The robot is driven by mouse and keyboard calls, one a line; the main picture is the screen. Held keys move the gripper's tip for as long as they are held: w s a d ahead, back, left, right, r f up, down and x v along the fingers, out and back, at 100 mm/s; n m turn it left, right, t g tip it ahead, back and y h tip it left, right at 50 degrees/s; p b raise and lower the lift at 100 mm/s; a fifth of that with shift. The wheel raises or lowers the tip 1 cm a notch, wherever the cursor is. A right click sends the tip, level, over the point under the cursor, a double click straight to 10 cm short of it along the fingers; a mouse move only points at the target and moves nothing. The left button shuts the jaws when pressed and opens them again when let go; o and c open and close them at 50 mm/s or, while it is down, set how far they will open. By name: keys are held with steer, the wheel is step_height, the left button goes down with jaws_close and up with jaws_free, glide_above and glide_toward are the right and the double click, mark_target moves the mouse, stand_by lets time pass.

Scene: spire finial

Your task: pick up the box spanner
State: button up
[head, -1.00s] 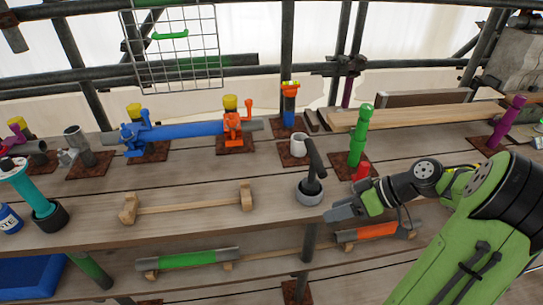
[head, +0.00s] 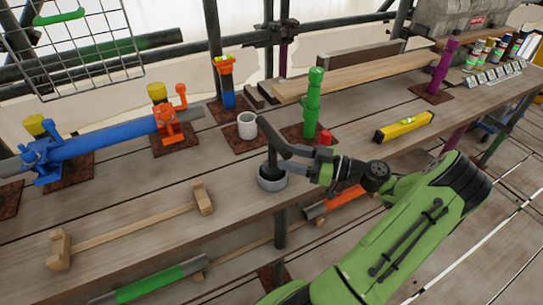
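The box spanner appears to be the dark T-handled tool (head: 271,139) standing upright in a round grey holder (head: 271,181) near the bench's front edge. Its crossbar is at the top and its lower end is hidden inside the holder. My gripper (head: 287,161) reaches in from the right, with its fingertips at the spanner's shaft just above the holder. The dark fingers overlap the dark shaft, so I cannot tell whether they touch it or have closed on it.
A small red object (head: 325,138) is close behind my gripper. A wooden bar (head: 130,228) lies left. A yellow level (head: 404,126) lies right. An orange tube (head: 340,199) is below the bench edge.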

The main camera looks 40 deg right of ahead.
mark_target(272, 154)
steer(key=b+x, duration=0.1)
steer(key=x, duration=0.4)
steer(key=shift+w+a, duration=0.1)
steer(key=shift+w, duration=0.1)
jaws_close()
